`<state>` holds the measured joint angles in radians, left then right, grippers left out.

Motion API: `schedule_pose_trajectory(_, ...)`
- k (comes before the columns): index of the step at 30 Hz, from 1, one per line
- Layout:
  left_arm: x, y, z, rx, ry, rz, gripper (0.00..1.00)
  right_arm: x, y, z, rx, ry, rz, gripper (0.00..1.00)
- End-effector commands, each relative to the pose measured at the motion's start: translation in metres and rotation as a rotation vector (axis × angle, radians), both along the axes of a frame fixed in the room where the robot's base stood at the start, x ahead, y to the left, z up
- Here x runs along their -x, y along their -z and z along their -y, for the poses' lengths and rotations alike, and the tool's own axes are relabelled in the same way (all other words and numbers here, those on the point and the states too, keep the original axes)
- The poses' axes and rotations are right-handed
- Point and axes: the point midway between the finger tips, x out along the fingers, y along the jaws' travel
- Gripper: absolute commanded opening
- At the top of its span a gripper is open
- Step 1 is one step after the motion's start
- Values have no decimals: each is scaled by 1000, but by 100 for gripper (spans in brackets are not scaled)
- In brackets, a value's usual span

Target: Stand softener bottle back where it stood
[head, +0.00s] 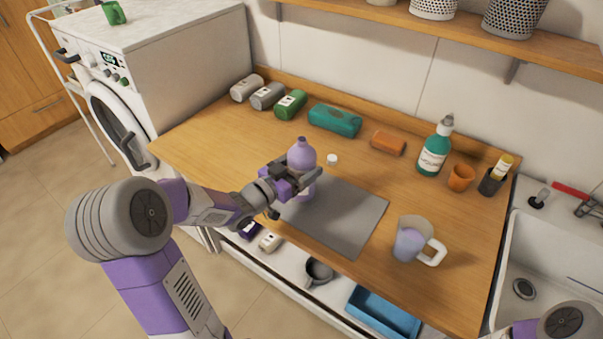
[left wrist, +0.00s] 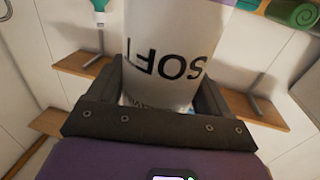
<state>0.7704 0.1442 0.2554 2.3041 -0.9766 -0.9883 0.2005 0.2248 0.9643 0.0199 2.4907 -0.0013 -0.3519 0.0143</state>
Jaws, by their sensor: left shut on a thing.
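The softener bottle (head: 302,153) is lavender and looks upright above the left end of the grey mat (head: 345,220) in the head view. My left gripper (head: 303,182) is shut around its body. In the left wrist view, the bottle's pale label (left wrist: 172,50), with upside-down letters reading "SOFT", fills the space between the two dark fingers (left wrist: 165,85). I cannot tell whether the bottle's base touches the mat. A small white cap (head: 332,159) lies on the counter just right of the bottle. My right gripper is out of the picture.
The wooden counter (head: 230,140) holds rolled towels (head: 268,96), a green pack (head: 335,120), an orange block (head: 388,142), a green bottle (head: 434,152), an orange cup (head: 461,178) and a lavender jug (head: 408,245). A sink (head: 530,265) is at right. The counter's left end is clear.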

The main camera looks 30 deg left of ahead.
Motion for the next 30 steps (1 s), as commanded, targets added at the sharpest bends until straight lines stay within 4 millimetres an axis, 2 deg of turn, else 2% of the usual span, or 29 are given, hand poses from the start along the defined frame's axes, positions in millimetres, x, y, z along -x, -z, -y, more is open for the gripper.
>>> schedule_pose_trajectory(1,0,11,0,3,1,-1,28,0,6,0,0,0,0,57)
schedule_pose_trajectory(3,0,17,0,2,1,1,28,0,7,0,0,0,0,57)
schedule_pose_trajectory(15,0,21,0,0,1,3,28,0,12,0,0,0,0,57)
schedule_pose_trajectory(16,0,20,0,0,0,1,84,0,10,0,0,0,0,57)
schedule_pose_trajectory(18,0,20,0,1,0,0,95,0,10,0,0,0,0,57)
schedule_pose_trajectory(19,0,20,0,1,0,0,99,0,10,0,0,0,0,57)
schedule_pose_trajectory(20,0,20,0,1,0,0,100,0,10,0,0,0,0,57)
schedule_pose_trajectory(30,2,14,-1,0,-2,-1,100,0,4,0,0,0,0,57)
